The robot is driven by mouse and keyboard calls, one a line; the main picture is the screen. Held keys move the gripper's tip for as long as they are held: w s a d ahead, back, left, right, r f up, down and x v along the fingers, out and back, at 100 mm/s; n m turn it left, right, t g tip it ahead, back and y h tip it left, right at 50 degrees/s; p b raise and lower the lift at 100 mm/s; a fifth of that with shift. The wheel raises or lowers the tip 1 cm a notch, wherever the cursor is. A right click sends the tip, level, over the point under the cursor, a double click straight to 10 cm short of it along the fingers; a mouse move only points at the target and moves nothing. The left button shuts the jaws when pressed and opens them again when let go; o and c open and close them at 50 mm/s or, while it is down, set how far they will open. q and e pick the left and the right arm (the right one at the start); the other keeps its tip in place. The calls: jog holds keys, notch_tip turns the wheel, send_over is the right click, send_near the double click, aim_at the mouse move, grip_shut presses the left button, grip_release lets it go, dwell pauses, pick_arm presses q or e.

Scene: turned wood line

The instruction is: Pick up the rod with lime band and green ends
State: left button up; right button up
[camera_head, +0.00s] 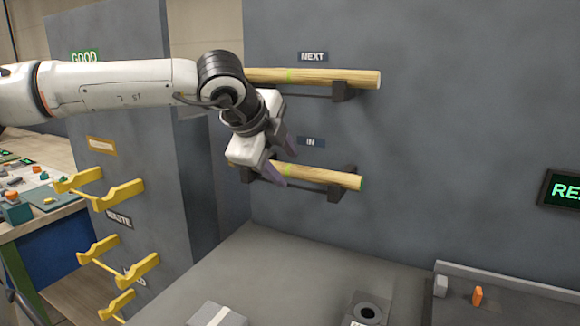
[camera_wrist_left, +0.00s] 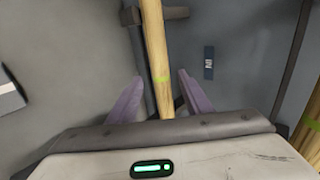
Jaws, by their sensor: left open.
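A pale wooden rod (camera_head: 325,177) with a lime band and a green right end lies across the lower rack, under the "IN" sign; its left end is hidden behind my left gripper. My left gripper (camera_head: 281,165) is open at this rod, near the band. In the left wrist view the rod (camera_wrist_left: 153,45) runs between the two purple fingers (camera_wrist_left: 157,88), its lime band just ahead of them. I cannot tell whether the fingers touch it. A second wooden rod (camera_head: 330,78) with a lime band lies on the upper rack; its right end looks plain.
Both racks stick out from a grey wall (camera_head: 440,130). Yellow cradles (camera_head: 120,192) stand out from the grey panel at left. Below is a grey bench (camera_head: 300,270) with a black-holed block (camera_head: 366,311) and a small orange piece (camera_head: 478,296).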

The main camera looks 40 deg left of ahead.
pick_arm(q)
jog(key=shift+w+a+f, duration=0.15)
jog(key=shift+w+f, duration=0.2)
jog(key=shift+w, duration=0.05)
jog(key=shift+w+f, duration=0.2)
pick_arm(e)
jog(key=shift+w+d, duration=0.2)
jog(key=shift+d, duration=0.15)
pick_arm(q)
jog(key=shift+c, duration=0.4)
grip_shut()
pick_arm(e)
jog(key=shift+s+a, duration=0.1)
pick_arm(q)
jog(key=shift+r, duration=0.1)
pick_arm(e)
jog(key=shift+f, duration=0.15)
